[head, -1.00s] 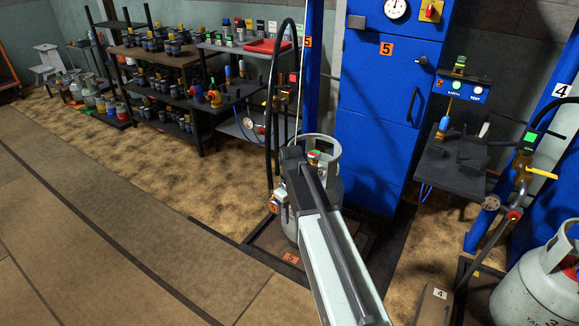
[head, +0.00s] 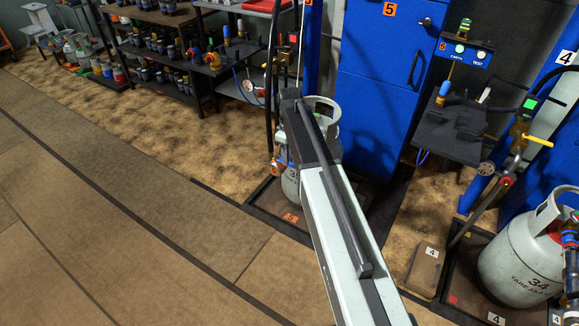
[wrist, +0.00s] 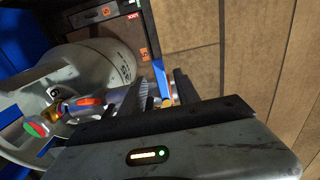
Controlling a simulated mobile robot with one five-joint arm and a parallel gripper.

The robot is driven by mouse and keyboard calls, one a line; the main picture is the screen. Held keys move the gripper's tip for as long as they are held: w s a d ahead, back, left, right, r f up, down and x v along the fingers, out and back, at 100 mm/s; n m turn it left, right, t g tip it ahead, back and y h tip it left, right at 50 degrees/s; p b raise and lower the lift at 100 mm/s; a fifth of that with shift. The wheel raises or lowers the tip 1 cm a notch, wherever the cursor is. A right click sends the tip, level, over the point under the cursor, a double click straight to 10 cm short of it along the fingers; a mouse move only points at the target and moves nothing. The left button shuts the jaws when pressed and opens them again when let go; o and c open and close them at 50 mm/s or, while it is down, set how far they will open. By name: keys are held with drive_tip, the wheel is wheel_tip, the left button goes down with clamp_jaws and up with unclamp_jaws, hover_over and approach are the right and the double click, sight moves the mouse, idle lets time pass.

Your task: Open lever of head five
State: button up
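A grey gas cylinder (head: 291,188) stands at station five, partly hidden behind my arm. A filling head with a red-orange part (head: 277,167) shows at the cylinder's left side, under a black hose. In the wrist view the cylinder (wrist: 105,55) lies at upper left, with red, blue and green valve parts (wrist: 75,105) beside it. A blue lever (wrist: 160,78) stands between the two dark fingers of my gripper (wrist: 158,92). The fingers look apart, with a gap around the lever. Their contact with it is unclear. My gripper is hidden behind my arm in the head view.
A blue cabinet (head: 380,90) stands behind the cylinder. A small black table (head: 450,135) is to its right. Station four's white cylinder (head: 520,265) stands at lower right. Shelves (head: 180,70) line the back left. The floor at left is clear.

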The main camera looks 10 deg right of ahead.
wheel_tip(320, 180, down, 2)
drive_tip(key=shift+f+b, duration=0.2)
drive_tip(key=shift+b, duration=0.3)
drive_tip(key=shift+r, duration=0.1)
clamp_jaws()
idle(0.9)
